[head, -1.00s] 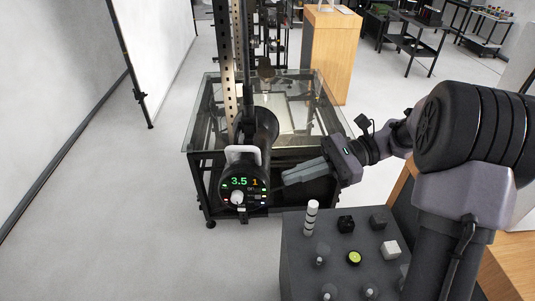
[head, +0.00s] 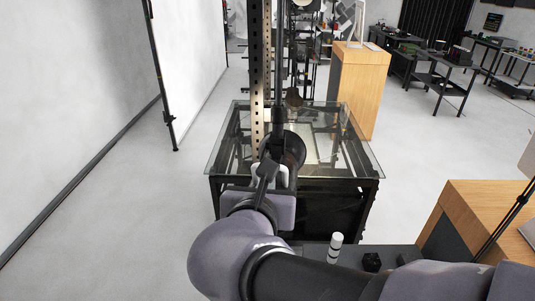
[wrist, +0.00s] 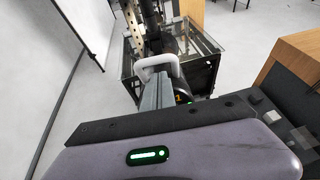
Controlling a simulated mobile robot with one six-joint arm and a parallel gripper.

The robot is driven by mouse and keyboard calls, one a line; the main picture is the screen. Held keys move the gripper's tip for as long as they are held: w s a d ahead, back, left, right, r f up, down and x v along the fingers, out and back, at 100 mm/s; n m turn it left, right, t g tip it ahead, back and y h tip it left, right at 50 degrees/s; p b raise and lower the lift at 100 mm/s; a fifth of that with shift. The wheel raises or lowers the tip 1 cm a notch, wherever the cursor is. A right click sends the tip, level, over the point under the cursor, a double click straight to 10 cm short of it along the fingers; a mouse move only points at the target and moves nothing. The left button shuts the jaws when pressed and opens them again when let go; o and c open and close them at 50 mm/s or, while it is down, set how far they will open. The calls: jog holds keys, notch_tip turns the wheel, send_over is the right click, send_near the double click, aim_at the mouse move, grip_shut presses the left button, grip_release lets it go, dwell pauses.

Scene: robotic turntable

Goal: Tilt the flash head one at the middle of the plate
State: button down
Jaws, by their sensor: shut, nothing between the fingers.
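The flash head (head: 287,148) is a black cylinder on a rail above the middle of the glass-topped table (head: 352,150). Its white handle (wrist: 146,66) faces me and shows as a loop in the wrist view. Part of its body with an orange digit (wrist: 180,97) shows behind my fingers. My gripper (wrist: 160,78) is shut and empty. Its fingertips overlap the lower part of the handle in the wrist view; I cannot tell whether they touch.
A perforated metal post (head: 257,70) stands close left of the flash head. A wooden cabinet (head: 360,85) stands behind, and a wooden block (head: 485,225) at right. Open floor lies left.

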jog(key=shift+x, duration=1.95)
jog(key=shift+r, duration=0.1)
jog(key=shift+w+r+p, duration=0.3)
jog(key=shift+r+p, duration=0.15)
jog(key=shift+r, duration=0.5)
